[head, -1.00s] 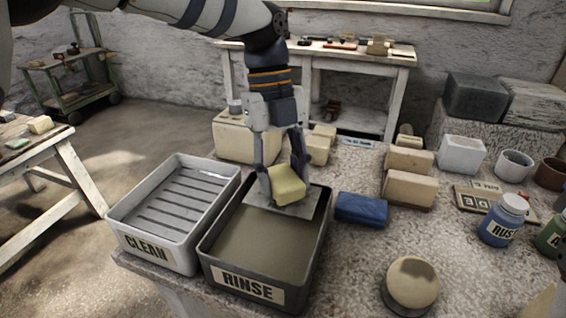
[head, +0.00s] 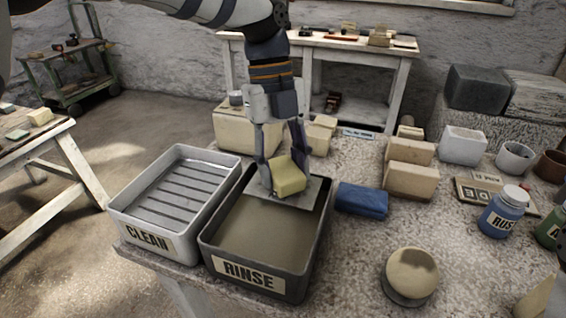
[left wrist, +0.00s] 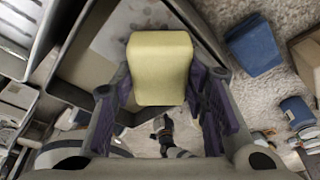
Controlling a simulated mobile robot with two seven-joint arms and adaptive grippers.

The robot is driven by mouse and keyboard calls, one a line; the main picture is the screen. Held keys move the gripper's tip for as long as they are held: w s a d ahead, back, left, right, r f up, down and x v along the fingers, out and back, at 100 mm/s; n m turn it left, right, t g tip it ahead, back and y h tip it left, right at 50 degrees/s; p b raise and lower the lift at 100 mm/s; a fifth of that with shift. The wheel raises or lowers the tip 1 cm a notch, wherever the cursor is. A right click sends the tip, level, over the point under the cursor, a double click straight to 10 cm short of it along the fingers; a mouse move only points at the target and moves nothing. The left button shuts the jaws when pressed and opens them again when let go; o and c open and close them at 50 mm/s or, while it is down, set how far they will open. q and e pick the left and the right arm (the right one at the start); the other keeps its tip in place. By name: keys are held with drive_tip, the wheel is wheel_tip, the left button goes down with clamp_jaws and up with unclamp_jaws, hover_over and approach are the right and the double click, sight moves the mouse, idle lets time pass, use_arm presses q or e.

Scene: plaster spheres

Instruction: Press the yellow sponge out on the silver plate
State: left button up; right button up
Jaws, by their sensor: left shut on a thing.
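My left gripper (head: 281,165) is shut on the yellow sponge (head: 289,178), a pale yellow block. The sponge is over the silver plate (head: 310,194), a flat grey sheet at the far end of the dark tray marked RINSE (head: 320,235). In the head view I cannot tell whether the sponge touches the plate. The left wrist view shows the sponge (left wrist: 160,68) between the two fingers, with the pale plate (left wrist: 117,40) behind it, partly hidden. My right gripper is not in view.
A light tray marked CLEAN (head: 228,163) stands close on the left. A folded blue cloth (head: 361,200) lies right of the RINSE tray. A plaster sphere (head: 412,270), beige blocks (head: 410,181) and a blue jar (head: 502,215) are further right. Speckled tabletop is clear between them.

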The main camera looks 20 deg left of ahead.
use_arm(q)
drive_tip(key=shift+f, duration=1.05)
idle(1.5)
drive_tip(key=shift+r+p, duration=0.45)
drive_tip(key=shift+r, duration=3.2)
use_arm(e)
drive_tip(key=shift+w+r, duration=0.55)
